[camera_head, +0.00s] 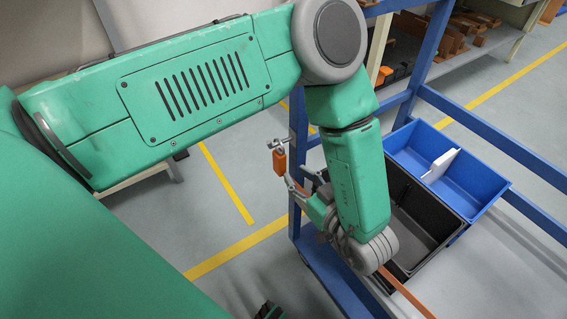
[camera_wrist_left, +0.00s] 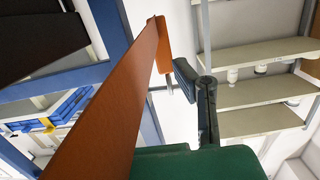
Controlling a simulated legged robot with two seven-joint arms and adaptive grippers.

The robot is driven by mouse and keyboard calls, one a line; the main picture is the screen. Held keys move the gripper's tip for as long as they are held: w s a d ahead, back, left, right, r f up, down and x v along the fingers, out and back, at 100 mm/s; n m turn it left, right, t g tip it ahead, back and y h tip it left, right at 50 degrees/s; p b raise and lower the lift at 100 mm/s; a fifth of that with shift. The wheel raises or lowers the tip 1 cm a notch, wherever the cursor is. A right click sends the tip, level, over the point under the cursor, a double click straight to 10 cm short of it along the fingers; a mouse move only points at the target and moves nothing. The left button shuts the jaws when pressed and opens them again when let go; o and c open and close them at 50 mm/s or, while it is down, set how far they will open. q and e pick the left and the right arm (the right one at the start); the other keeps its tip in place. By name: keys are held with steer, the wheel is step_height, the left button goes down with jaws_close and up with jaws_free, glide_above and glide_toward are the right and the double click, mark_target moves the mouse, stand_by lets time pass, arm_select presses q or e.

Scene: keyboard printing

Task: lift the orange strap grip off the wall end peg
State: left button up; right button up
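An orange piece (camera_head: 279,162), which looks like the strap grip, hangs just below a small metal fitting (camera_head: 278,144) at the corner of the blue frame. My left gripper (camera_head: 301,182) is just right of and below it, fingers apart. In the left wrist view a broad orange-brown strap (camera_wrist_left: 112,105) runs close to the camera, its bent end (camera_wrist_left: 164,44) near a thin metal pin. One dark finger (camera_wrist_left: 186,76) points toward that end with a gap; the other is hidden. I cannot tell whether the grip is on the peg.
A black bin (camera_head: 425,215) and a blue bin (camera_head: 480,188) stand right of my left forearm. Blue frame rails (camera_head: 485,135) surround them. An orange strip (camera_head: 405,292) shows below my wrist. Grey floor (camera_head: 225,215) with yellow lines is open at left.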

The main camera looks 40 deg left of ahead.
mark_target(283, 164)
arm_select(q)
steer(key=b+x, duration=0.1)
steer(key=x, duration=0.2)
steer(key=b+x, duration=0.1)
steer(key=x, duration=0.2)
steer(key=shift+s+a, duration=0.15)
steer(key=shift+a, duration=0.1)
steer(key=shift+d+r, duration=0.15)
steer(key=shift+d, duration=0.3)
steer(key=shift+c, duration=1.2)
steer(key=shift+d, duration=0.1)
jaws_close()
steer(key=shift+a, duration=0.4)
arm_select(e)
steer(key=shift+a+f, duration=0.25)
steer(key=shift+f, duration=0.2)
steer(key=shift+a+f, duration=0.2)
steer(key=shift+f, duration=0.25)
